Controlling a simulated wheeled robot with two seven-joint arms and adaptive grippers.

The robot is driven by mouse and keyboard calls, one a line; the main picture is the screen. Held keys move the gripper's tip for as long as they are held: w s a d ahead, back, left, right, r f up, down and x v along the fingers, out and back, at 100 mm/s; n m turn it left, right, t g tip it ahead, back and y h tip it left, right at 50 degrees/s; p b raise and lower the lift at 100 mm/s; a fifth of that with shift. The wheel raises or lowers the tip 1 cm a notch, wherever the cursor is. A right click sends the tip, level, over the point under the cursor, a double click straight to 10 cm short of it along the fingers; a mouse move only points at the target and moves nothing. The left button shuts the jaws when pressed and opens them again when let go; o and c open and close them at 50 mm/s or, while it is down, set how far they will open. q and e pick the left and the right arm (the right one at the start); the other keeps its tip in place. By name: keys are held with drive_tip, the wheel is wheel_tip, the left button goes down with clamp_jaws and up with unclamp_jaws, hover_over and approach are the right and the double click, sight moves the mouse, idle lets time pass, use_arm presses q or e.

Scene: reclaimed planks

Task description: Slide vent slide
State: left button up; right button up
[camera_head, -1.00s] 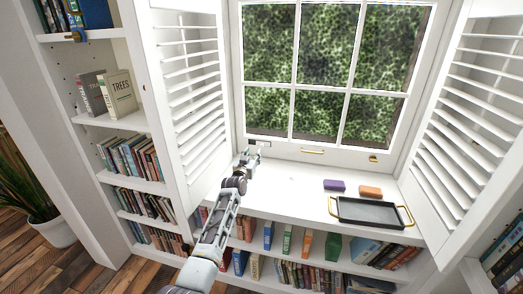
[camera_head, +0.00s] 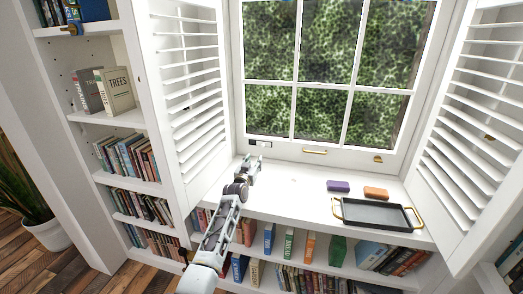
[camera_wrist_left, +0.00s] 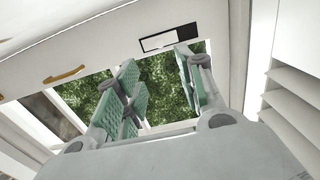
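The vent slide (camera_head: 260,143) is a small dark-framed slot on the window's white bottom rail, at its left end. In the left wrist view the vent slide (camera_wrist_left: 158,42) shows a white part and a black part at its right end. My left gripper (camera_head: 254,160) is just below and in front of the vent in the head view, and I see no contact. In the wrist view its green-padded fingers (camera_wrist_left: 163,88) are spread apart with nothing between them. My right gripper is not in view.
Brass handles (camera_head: 314,152) and (camera_head: 377,159) sit on the rail to the right. A purple block (camera_head: 338,186), an orange block (camera_head: 376,193) and a black tray (camera_head: 376,214) stand on the sill. Louvred shutters (camera_head: 190,90) flank the window. The sill's middle is clear.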

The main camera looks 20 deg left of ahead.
sight(262, 146)
use_arm(q)
drive_tip(key=shift+w, duration=0.1)
idle(0.3)
